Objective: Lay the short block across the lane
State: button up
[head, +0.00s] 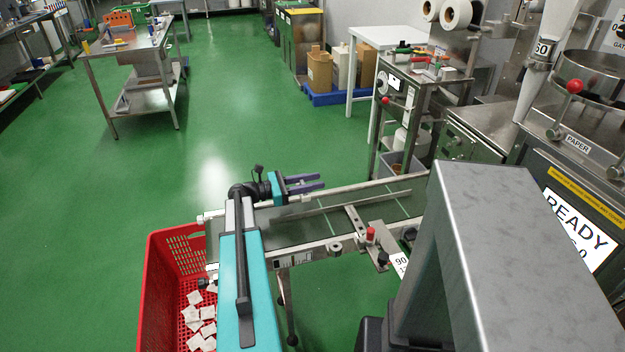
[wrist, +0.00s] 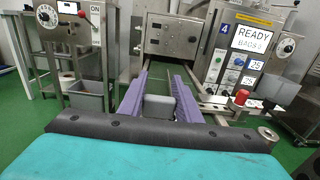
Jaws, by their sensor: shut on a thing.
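My gripper (head: 320,181) is above the left part of the conveyor lane (head: 300,228), with its purple fingers pointing right along it. In the wrist view my gripper (wrist: 159,73) is shut on a small grey block (wrist: 159,108), which sits between the two fingers. I take this to be the short block. The head view does not clearly show the block. The lane has a dark belt with thin light lines and pale side rails. I cannot tell how high the block is above the belt.
A red crate (head: 158,290) with several teabags stands at the lane's left end. The machine with the READY screen (head: 577,229) is at the right.

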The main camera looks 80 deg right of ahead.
jog(key=shift+f+b, duration=0.3)
jog(key=shift+f, duration=0.95)
jog(key=shift+p, duration=0.9)
dwell(1.4)
jog(key=shift+f+b, duration=0.5)
jog(key=shift+f, duration=1.45)
dwell(0.8)
jog(key=shift+r, duration=0.3)
jog(key=shift+r+p, duration=0.45)
jog(key=shift+p, duration=0.1)
jog(key=shift+r+p, duration=0.65)
jog(key=shift+r, duration=0.2)
